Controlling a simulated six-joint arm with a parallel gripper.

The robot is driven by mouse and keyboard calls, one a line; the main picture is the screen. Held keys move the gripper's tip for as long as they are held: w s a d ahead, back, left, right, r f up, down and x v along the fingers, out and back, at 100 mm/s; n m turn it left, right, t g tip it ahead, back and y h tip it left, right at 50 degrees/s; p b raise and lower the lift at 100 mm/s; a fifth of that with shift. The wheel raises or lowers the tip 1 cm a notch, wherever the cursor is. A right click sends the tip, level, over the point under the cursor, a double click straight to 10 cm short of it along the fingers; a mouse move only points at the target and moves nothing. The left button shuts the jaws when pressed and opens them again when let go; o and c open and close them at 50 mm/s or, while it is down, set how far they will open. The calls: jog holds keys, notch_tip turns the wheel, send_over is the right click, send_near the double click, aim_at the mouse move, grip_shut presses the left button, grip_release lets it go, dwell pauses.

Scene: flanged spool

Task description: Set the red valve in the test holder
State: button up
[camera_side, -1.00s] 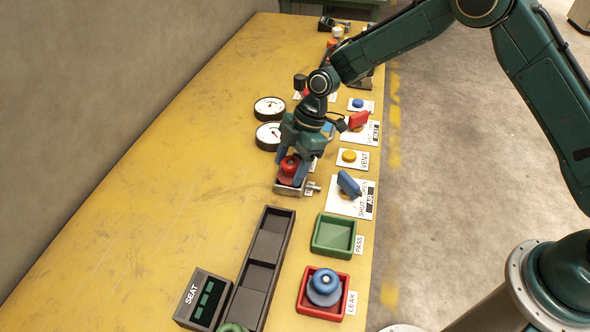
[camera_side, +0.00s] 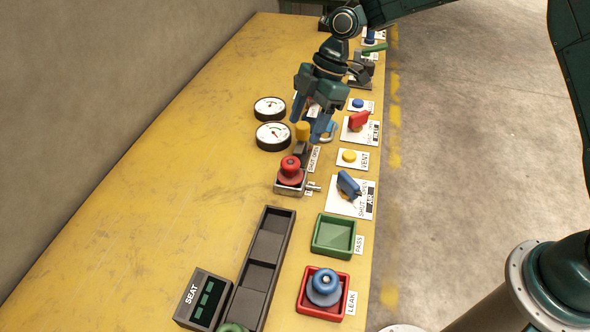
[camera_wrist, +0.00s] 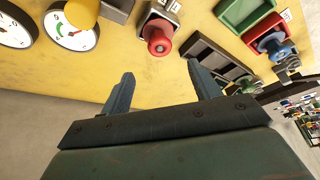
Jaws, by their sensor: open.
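The red valve (camera_side: 290,168) is a flanged spool standing upright in the small metal test holder (camera_side: 288,188) in the middle of the bench. In the wrist view the red valve (camera_wrist: 158,42) shows seated in the holder (camera_wrist: 150,16), beyond the fingertips. My gripper (camera_side: 313,128) is open and empty, raised above and behind the holder in the side view, apart from the valve. Its two blue fingers are spread in the wrist view (camera_wrist: 160,82). The underside of the valve inside the holder is hidden.
A blue spool (camera_side: 324,287) sits in the red LEAK tray (camera_side: 304,308). The green PASS tray (camera_side: 319,245) is empty. A dark rack (camera_side: 271,222), a SEAT display (camera_side: 203,300), two gauges (camera_side: 271,137) and a blue AIR lever (camera_side: 348,184) are nearby. The bench's left side is clear.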

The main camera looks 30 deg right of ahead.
jog(key=shift+d+r, duration=0.25)
jog(key=shift+r, duration=0.3)
jog(key=shift+r, duration=0.1)
jog(key=s+d+r+m+t+h, duration=0.25)
jog(key=s+d+r+m, duration=0.6)
jog(key=s+r, duration=0.45)
jog(key=s+d+r+m+t+h, duration=0.1)
jog(key=s+d+m, duration=0.3)
jog(key=s, duration=0.5)
jog(key=s+d+m+t+h, duration=0.1)
jog(key=s+d+m, duration=0.3)
jog(key=s, duration=0.6)
jog(key=shift+s+d+r+m+t, duration=0.2)
jog(key=shift+d+r+m+t, duration=0.2)
jog(key=shift+m+t, duration=0.25)
